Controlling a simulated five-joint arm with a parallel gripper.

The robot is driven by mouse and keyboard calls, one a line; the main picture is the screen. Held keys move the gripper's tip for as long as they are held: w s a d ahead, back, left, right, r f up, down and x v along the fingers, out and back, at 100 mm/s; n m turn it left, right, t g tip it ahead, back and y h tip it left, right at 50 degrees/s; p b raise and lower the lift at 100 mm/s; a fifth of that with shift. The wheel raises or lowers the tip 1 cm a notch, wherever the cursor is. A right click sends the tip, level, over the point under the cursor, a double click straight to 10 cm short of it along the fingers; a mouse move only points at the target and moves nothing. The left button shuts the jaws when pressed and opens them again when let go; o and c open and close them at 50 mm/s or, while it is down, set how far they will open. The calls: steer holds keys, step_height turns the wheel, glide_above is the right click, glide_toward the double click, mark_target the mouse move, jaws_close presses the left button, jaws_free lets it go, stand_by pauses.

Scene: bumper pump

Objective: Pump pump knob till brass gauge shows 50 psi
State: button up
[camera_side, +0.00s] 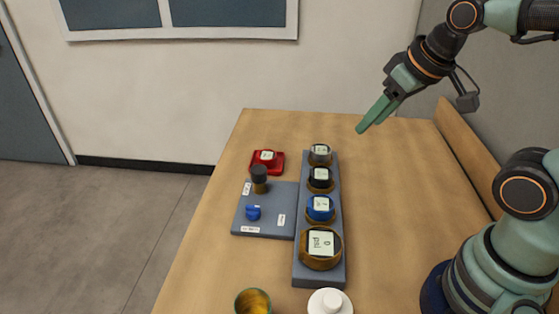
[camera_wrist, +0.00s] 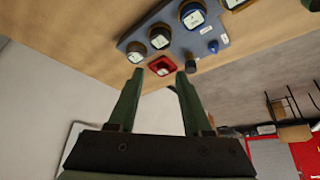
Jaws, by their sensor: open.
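The large brass gauge (camera_side: 320,262) sits at the near end of a grey gauge strip, its face reading 0 psi. A black knob (camera_side: 259,173) on a brass stem stands upright on the grey panel left of the strip; it looks like the pump knob. It also shows in the wrist view (camera_wrist: 191,66). My gripper (camera_side: 362,129) is open and empty, high above the table's far part, to the right of the strip and clear of the knob. In the wrist view my gripper (camera_wrist: 158,76) has its fingers apart with nothing between them.
Several smaller gauges, including a blue one (camera_side: 320,208), line the strip (camera_side: 303,273). A blue knob (camera_side: 253,213) and a red device (camera_side: 267,158) are near the black knob. A brass cup (camera_side: 252,301) and white-lidded object (camera_side: 331,302) stand in front. The table's right side is clear.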

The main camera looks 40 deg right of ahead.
jaws_close()
stand_by(1.4)
